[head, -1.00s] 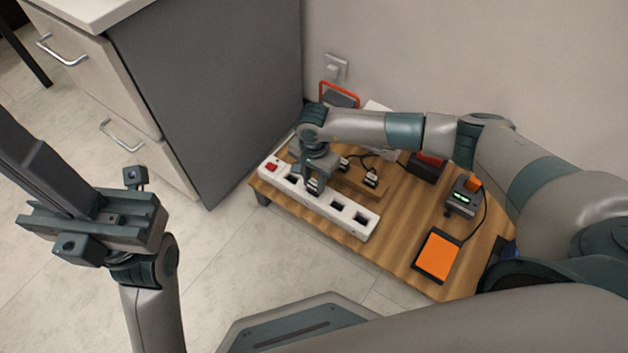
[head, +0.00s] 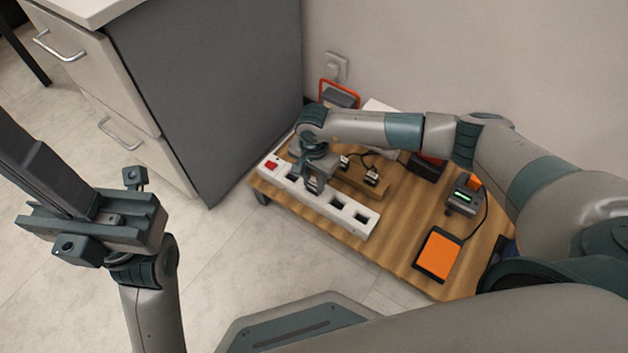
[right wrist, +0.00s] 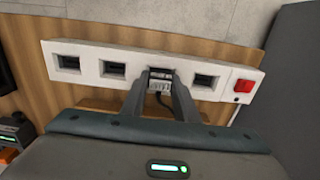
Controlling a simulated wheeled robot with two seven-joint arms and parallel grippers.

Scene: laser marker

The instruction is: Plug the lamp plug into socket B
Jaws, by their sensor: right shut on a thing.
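The white power strip (head: 349,216) lies along the front edge of the low wooden table, with several dark sockets in a row and a red switch at one end. My right gripper (right wrist: 160,88) is shut on a small grey plug (right wrist: 160,84) with a dark cable. The plug is at the second socket from the red switch; how deep it sits is hidden by the fingers. In the head view my right gripper (head: 314,184) is over that same socket. No socket letters are readable. My left gripper (head: 42,172) is raised at the left, far from the table; its fingertips run out of view.
Two more plugs (head: 371,177) stand on a wooden holder (head: 358,186) behind the strip. An orange-topped pad (head: 438,254) and a small device with a green display (head: 464,197) are at the right. A grey cabinet (head: 225,90) stands close on the left.

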